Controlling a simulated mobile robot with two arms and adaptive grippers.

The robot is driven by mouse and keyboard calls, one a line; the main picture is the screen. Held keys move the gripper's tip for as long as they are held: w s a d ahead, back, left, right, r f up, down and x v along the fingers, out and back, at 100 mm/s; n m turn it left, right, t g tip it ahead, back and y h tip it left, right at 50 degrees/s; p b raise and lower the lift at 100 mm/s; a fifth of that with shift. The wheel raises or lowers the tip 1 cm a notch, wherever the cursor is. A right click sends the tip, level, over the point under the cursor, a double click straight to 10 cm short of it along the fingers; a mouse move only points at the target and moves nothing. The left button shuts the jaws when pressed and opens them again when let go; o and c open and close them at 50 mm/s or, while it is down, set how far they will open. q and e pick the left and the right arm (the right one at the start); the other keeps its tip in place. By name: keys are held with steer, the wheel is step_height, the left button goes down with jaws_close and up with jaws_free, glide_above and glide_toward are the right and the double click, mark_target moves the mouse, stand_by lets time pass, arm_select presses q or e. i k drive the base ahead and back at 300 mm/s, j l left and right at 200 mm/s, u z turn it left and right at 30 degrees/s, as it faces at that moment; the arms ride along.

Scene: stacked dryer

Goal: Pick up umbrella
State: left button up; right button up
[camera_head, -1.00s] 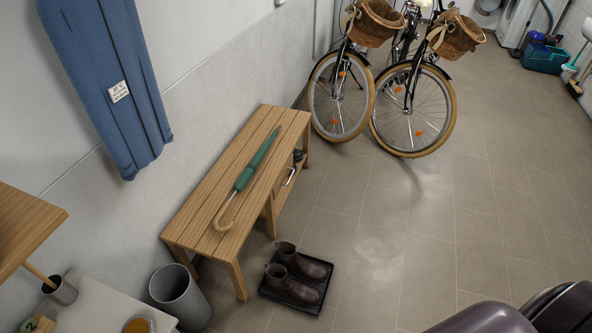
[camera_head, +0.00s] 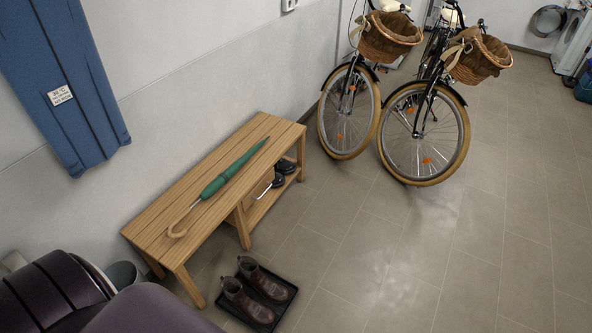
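A closed green umbrella (camera_head: 221,183) with a curved wooden handle lies flat along the top of a slatted wooden bench (camera_head: 159,210). Its hooked handle points to the near end of the bench, its tip to the far end. Dark rounded parts of my own body show at the lower left of the head view. Neither of my grippers is in view, and nothing touches the umbrella.
Brown boots (camera_head: 248,302) stand on a black tray (camera_head: 287,296) beside the bench. Dark shoes (camera_head: 286,167) sit under the bench top. Bicycles (camera_head: 424,133) with wicker baskets stand beyond it. The tiled floor on the right is clear.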

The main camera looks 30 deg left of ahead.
mark_target(223, 179)
steer(key=i+l, duration=0.25)
steer(key=i, duration=0.2)
steer(key=i+l, duration=0.2)
steer(key=i, duration=0.25)
steer(key=i+l, duration=0.25)
steer(key=i, duration=0.2)
steer(key=i+u, duration=0.3)
steer(key=u, duration=0.2)
steer(key=i+u, duration=0.25)
steer(key=u, duration=0.2)
steer(key=i+l+u, duration=0.2)
steer(key=u, duration=0.3)
steer(key=i+l+u, duration=0.25)
steer(key=u, duration=0.2)
